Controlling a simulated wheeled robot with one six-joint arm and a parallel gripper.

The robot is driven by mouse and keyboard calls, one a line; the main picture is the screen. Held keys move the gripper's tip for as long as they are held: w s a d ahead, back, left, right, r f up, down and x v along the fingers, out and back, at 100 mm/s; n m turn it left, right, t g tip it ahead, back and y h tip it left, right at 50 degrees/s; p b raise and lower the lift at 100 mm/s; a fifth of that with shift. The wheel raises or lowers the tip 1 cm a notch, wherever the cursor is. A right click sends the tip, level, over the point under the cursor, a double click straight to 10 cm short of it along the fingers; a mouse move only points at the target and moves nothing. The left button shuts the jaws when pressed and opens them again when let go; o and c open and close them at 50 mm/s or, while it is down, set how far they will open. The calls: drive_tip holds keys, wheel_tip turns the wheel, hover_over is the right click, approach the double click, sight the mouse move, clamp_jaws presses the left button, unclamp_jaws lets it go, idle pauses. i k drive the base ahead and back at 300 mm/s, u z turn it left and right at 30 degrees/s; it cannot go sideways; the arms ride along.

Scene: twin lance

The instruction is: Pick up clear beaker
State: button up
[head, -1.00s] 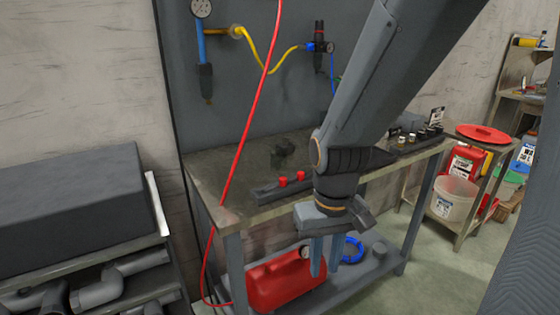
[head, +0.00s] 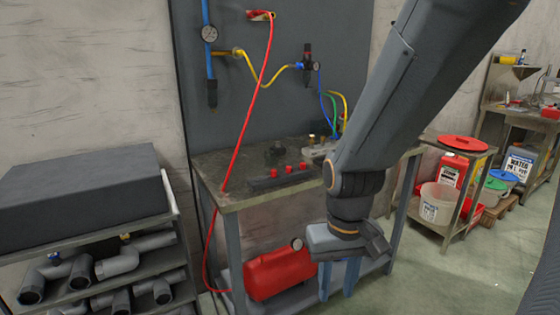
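I cannot make out a clear beaker in the head view. My gripper (head: 338,293) hangs fingers down in front of the workbench (head: 207,176). Its two blue-grey fingers stand apart with a gap between them, and nothing shows in the gap. My arm hides the right part of the benchtop and part of the lower shelf.
A red tank (head: 280,273) with a gauge sits on the bench's lower shelf. A red hose (head: 243,130) hangs down the bench's left side. Pipe fittings fill a rack (head: 85,290) at left. A white bucket (head: 437,205) stands on a cart at right.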

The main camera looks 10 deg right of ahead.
sight(271, 155)
drive_tip(key=z, duration=0.45)
drive_tip(key=i, duration=0.85)
drive_tip(key=u, duration=0.3)
